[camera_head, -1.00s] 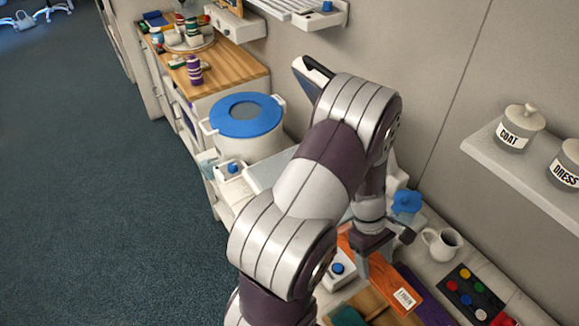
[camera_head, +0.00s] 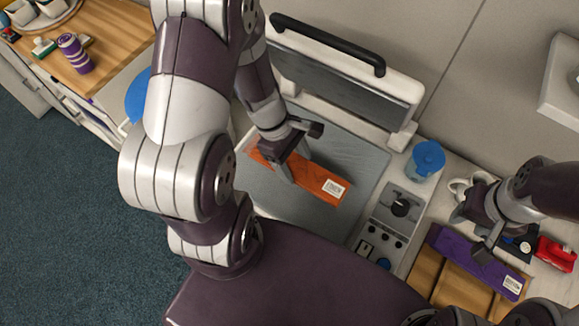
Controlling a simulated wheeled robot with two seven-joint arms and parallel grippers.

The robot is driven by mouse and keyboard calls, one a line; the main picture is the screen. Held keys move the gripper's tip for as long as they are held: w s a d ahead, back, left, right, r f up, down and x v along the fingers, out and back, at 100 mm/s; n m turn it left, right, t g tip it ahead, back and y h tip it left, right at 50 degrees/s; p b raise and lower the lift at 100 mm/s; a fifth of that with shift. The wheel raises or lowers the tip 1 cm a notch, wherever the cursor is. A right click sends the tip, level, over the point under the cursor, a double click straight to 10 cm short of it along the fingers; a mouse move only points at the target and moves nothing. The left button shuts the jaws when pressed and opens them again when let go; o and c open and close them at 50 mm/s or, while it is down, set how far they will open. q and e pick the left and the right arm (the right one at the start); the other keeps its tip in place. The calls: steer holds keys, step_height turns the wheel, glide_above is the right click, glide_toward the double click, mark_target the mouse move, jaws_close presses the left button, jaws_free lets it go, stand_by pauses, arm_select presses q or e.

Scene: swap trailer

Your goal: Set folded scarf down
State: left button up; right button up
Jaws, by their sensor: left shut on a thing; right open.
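The folded orange scarf (camera_head: 325,186) with a white label is at the grey plate of a press-like machine (camera_head: 352,149). A folded purple scarf (camera_head: 455,253) with a white label lies at the right on a wooden tray. My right gripper (camera_head: 484,245) is open over the purple scarf; whether it touches is unclear.
The machine's raised lid (camera_head: 340,85) with a black handle stands behind the plate. A control panel with a black knob (camera_head: 400,208), a blue-lidded jar (camera_head: 427,160) and a white mug (camera_head: 462,187) are to the right.

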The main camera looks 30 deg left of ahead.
mark_target(293, 171)
arm_select(q)
steer(key=f, duration=0.3)
steer(key=f+b, duration=0.1)
steer(key=shift+w+a+f, duration=0.1)
steer(key=shift+a+f, duration=0.15)
steer(key=shift+f, duration=0.1)
steer(key=shift+a+f, duration=0.1)
steer(key=shift+d, duration=0.2)
steer(key=o, duration=1.1)
steer(key=shift+f, duration=0.1)
